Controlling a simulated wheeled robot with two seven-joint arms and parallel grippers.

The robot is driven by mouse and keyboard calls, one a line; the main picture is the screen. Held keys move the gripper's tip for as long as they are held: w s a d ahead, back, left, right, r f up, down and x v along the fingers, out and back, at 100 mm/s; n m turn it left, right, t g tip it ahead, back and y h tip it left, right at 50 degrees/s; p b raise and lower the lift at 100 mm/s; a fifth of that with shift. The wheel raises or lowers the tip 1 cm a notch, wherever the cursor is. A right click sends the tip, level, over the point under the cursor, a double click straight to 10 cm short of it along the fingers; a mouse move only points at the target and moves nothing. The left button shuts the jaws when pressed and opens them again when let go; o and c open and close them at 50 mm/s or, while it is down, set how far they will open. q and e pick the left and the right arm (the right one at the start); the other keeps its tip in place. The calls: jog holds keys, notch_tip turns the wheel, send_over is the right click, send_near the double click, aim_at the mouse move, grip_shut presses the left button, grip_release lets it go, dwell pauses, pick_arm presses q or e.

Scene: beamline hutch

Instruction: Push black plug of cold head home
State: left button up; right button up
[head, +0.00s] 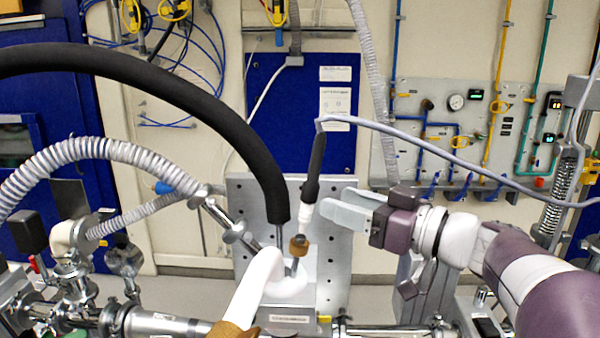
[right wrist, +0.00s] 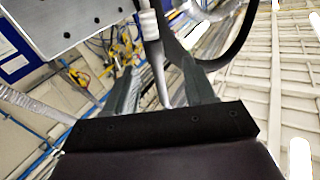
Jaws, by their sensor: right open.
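The black plug (head: 315,168) stands nearly upright, slightly tilted, in the middle of the head view, with a grey cable leaving its top. Below it is a white sleeve (head: 306,213), above a brown collar (head: 298,245) on the white bent pipe (head: 262,280). I cannot tell how far the plug is seated. My right gripper (head: 335,201) is open just right of the white sleeve, its fingers pointing left. In the right wrist view, a white ribbed piece and grey rod (right wrist: 155,60) show between the open fingers (right wrist: 162,75); contact is unclear. My left gripper is not in view.
A thick black hose (head: 180,85) arches down just left of the plug. A perforated metal plate (head: 335,255) stands behind. The grey cable (head: 420,138) loops right above my right arm. Metal pipework (head: 165,322) fills the lower left. A gas panel (head: 470,140) hangs at right.

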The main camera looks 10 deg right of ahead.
aim_at(314, 194)
jog(key=x, duration=0.3)
jog(key=p+x, duration=0.1)
jog(key=x, duration=0.2)
jog(key=w+d+p+x, duration=0.1)
jog(key=x, duration=0.2)
jog(key=shift+w+a+f, duration=0.15)
jog(key=shift+f, duration=0.05)
jog(key=shift+s+a+r, duration=0.15)
jog(key=shift+s+a, duration=0.2)
jog(key=shift+s, duration=0.15)
jog(key=shift+w, duration=0.25)
jog(key=c, duration=0.3)
jog(key=shift+w+d+f, duration=0.15)
jog(key=shift+f, duration=0.05)
jog(key=c, duration=0.5)
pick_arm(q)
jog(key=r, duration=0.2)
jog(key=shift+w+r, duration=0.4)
